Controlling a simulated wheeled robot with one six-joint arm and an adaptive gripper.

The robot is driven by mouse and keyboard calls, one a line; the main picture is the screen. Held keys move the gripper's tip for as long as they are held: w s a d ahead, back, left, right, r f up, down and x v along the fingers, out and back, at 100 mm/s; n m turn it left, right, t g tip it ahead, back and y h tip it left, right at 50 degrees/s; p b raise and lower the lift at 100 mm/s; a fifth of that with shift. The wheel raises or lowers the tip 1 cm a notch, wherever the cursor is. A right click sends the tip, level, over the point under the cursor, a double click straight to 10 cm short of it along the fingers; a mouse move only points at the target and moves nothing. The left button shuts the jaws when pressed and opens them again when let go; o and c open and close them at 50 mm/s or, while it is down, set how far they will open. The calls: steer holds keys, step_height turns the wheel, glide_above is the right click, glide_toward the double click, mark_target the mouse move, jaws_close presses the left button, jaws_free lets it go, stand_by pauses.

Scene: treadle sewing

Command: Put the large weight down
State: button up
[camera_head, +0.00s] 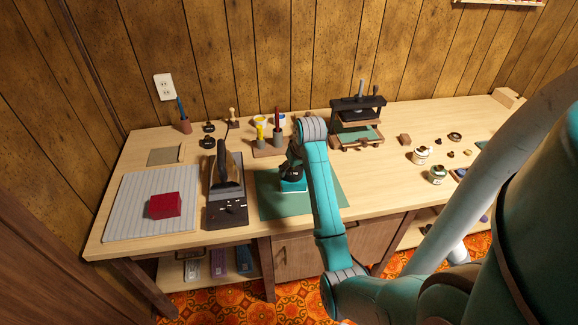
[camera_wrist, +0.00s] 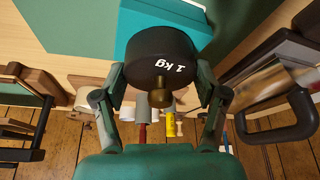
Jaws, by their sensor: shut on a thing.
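The large weight is a black cylinder marked "1 kg" with a brass knob; it fills the middle of the wrist view (camera_wrist: 163,52). My gripper (camera_wrist: 161,80) is shut on it, one finger on each side. In the head view the weight (camera_head: 291,173) is a dark shape under my gripper (camera_head: 293,166), partly hidden by my arm. A teal block (camera_head: 293,186) lies just beneath the weight, on the green mat (camera_head: 272,208). I cannot tell whether the weight touches the block. The block (camera_wrist: 135,25) also shows behind the weight in the wrist view.
A black press-like device (camera_head: 227,192) stands left of the mat. A red block (camera_head: 165,205) lies on a ribbed board (camera_head: 125,215). Two small black round items (camera_head: 208,133) and a tool holder (camera_head: 268,148) stand behind. A frame press (camera_head: 358,125) and several jars are to the right.

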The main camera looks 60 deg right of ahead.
stand_by(0.3)
steer(key=o, duration=1.8)
steer(key=shift+f, duration=0.1)
